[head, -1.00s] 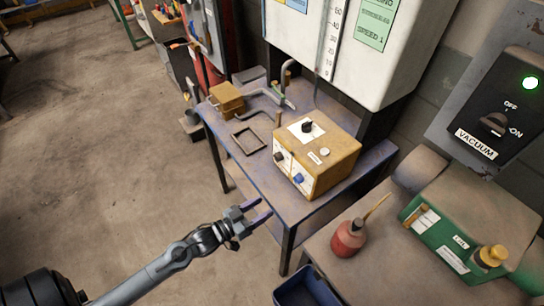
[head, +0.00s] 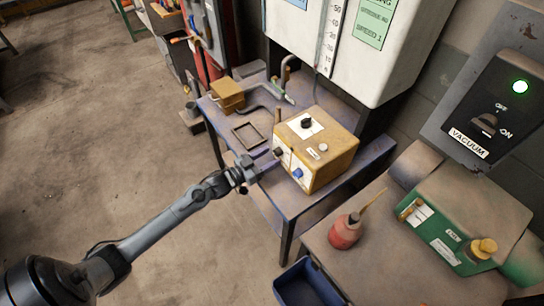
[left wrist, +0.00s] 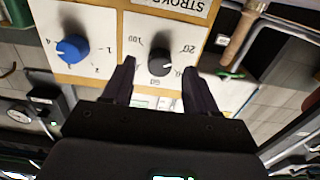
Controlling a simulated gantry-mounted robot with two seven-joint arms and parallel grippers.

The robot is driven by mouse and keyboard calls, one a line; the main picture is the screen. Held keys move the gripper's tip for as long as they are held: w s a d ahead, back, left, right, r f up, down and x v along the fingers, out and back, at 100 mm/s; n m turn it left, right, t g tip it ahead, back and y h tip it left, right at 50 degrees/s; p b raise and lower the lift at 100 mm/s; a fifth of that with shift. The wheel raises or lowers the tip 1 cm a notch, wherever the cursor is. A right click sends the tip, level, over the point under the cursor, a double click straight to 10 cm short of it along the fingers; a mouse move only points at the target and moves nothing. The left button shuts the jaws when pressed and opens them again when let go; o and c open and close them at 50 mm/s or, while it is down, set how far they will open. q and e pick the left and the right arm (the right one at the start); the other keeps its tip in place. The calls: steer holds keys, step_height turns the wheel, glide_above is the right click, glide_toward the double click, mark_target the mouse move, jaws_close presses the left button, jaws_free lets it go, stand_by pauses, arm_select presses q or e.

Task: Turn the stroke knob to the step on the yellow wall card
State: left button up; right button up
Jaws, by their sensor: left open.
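A yellow-brown control box (head: 338,160) stands on the blue bench. The black stroke knob (left wrist: 160,62) is on its front panel, under a STROKE label that appears upside down in the left wrist view. The knob also shows small in the head view (head: 279,152). A blue knob (left wrist: 73,48) with its own number scale sits beside it. My left gripper (left wrist: 159,70) is open, its fingers pointing at the panel on either side of the black knob; I cannot tell if they touch it. No yellow wall card shows; my right gripper is not in view.
Another black knob (head: 307,123) is on the box top. A green card (head: 375,20) is on the white cabinet (head: 395,70). A red oil can (head: 345,232), green box (head: 450,225) and vacuum switch (head: 484,122) are to the right. A blue bin (head: 305,285) stands below.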

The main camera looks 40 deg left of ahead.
arm_select(q)
steer(key=shift+x, duration=0.95)
steer(key=shift+c, duration=0.5)
steer(key=c, duration=1)
